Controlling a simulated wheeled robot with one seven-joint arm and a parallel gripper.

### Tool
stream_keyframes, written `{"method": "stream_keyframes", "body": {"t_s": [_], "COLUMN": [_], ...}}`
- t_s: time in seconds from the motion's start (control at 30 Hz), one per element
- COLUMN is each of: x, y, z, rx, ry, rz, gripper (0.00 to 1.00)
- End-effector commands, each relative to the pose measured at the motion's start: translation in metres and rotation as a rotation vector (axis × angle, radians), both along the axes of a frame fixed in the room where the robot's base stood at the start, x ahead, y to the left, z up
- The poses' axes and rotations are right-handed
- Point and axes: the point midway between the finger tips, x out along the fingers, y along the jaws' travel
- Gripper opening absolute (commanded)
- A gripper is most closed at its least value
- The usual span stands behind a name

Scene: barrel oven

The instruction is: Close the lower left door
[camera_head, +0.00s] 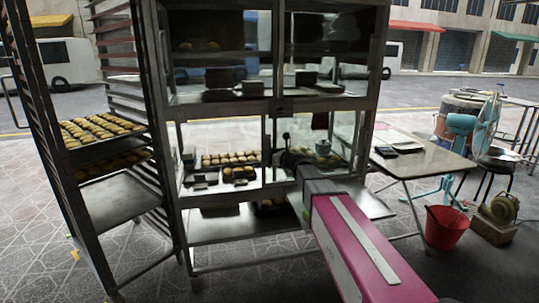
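The metal cabinet (273,106) with glass panes stands upright in the middle of the head view. Its lower left door (265,153) is a glass pane in a thin metal frame. Trays of round pastries (231,160) show behind or beside the glass. I cannot tell exactly how far this door is from its frame. My magenta and white arm reaches in from the bottom right. My dark gripper (287,151) is near the right edge of the lower left door, at the middle of the cabinet. Its fingers are small and dark, and contact with the door cannot be made out.
A tall rack with pastry trays (103,130) stands close on the left. A folding table (428,162) stands right of the cabinet. Paved floor is open in front.

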Motion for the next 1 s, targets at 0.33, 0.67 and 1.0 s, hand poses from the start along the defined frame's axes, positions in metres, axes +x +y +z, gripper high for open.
{"method": "stream_keyframes", "body": {"t_s": [0.33,0.67,1.0], "x": [0.0,-0.005,-0.029], "y": [0.0,0.014,0.1], "z": [0.0,0.0,0.0], "rx": [0.0,-0.001,0.0], "ry": [0.0,0.001,0.0], "rz": [0.0,0.001,0.007], "gripper": [0.0,0.0,0.0]}}
